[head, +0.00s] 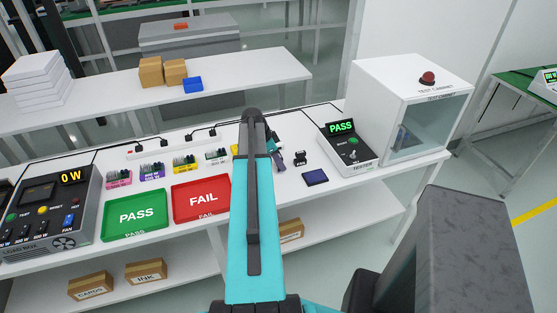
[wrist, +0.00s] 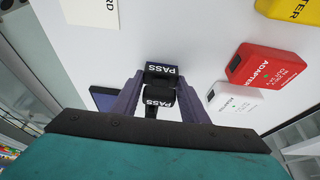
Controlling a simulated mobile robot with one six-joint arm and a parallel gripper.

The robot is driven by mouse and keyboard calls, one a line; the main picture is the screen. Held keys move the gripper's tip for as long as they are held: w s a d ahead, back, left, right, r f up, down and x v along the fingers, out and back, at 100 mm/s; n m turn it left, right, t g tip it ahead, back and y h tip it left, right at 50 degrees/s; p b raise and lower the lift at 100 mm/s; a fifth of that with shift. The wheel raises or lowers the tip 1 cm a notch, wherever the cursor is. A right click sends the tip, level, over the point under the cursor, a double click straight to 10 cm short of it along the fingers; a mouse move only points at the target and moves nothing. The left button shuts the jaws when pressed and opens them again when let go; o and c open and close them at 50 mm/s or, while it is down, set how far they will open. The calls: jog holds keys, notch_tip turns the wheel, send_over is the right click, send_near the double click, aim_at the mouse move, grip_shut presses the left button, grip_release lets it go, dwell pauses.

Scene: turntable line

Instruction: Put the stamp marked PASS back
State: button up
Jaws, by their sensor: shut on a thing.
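My gripper (wrist: 160,84) points down at the white table, with its purple fingers shut on a black stamp marked PASS (wrist: 157,99). Another black piece marked PASS (wrist: 162,70) shows just beyond it in the wrist view; I cannot tell whether the two touch. In the head view my gripper (head: 278,163) is partly behind my arm, and the held stamp cannot be made out. A small black object (head: 300,157) stands on the table just right of the gripper there.
A dark blue pad (head: 315,177) lies right of the gripper, near the table's front edge. A tester reading PASS (head: 348,150) and a white test cabinet (head: 393,95) stand farther right. Red FAIL (head: 201,199) and green PASS (head: 136,216) trays are left. A red adapter (wrist: 268,68) lies close by.

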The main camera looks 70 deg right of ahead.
jog(key=shift+f, duration=0.25)
jog(key=o, duration=0.9)
jog(key=shift+c, duration=0.2)
jog(key=shift+r, duration=0.25)
jog(key=shift+b+v, duration=0.6)
jog(key=shift+v, duration=0.7)
jog(key=b+v, duration=0.2)
jog(key=v, duration=0.7)
jog(key=shift+r, duration=0.15)
